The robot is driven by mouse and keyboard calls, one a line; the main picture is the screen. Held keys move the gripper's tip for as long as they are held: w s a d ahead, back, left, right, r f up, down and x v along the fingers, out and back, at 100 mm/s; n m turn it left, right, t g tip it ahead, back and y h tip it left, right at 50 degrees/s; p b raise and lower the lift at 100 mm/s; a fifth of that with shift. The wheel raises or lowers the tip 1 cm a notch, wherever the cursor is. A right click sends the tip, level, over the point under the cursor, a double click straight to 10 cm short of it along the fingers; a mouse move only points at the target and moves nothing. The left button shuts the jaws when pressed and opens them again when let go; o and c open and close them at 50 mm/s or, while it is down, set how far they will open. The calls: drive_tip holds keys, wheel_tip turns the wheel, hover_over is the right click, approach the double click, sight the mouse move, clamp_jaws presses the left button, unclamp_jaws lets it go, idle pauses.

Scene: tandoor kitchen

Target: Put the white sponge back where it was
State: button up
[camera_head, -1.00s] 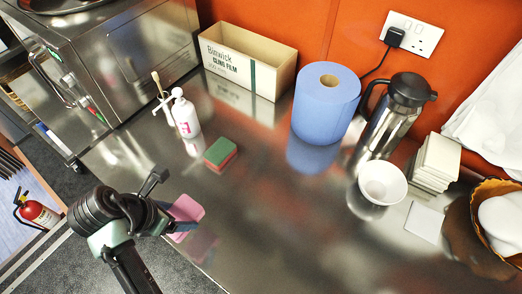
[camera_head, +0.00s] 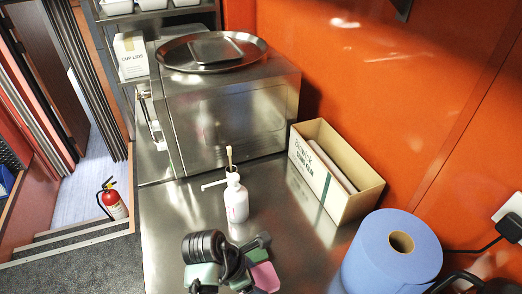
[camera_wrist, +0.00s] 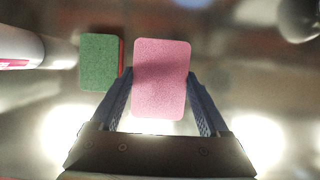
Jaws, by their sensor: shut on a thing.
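My gripper (camera_wrist: 160,74) is shut on a pink sponge (camera_wrist: 160,100), with one finger at each long side in the wrist view. The pink sponge also shows in the head view (camera_head: 264,277), partly hidden behind my arm. I see no white sponge; the held one looks pink. A green and red sponge (camera_wrist: 98,62) lies on the steel counter just left of the held sponge in the wrist view. In the head view I cannot clearly tell it from my arm.
A white pump bottle (camera_head: 236,200) stands on the counter (camera_head: 170,225) beyond my gripper. Behind are a steel oven (camera_head: 235,115) with a round tray (camera_head: 180,55) on top and an open cling film box (camera_head: 335,180). A blue paper roll (camera_head: 380,260) stands at right.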

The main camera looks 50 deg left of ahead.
drive_tip(key=shift+f, duration=3.1)
drive_tip(key=shift+f, duration=0.1)
drive_tip(key=o, duration=1.3)
drive_tip(key=v, duration=1.2)
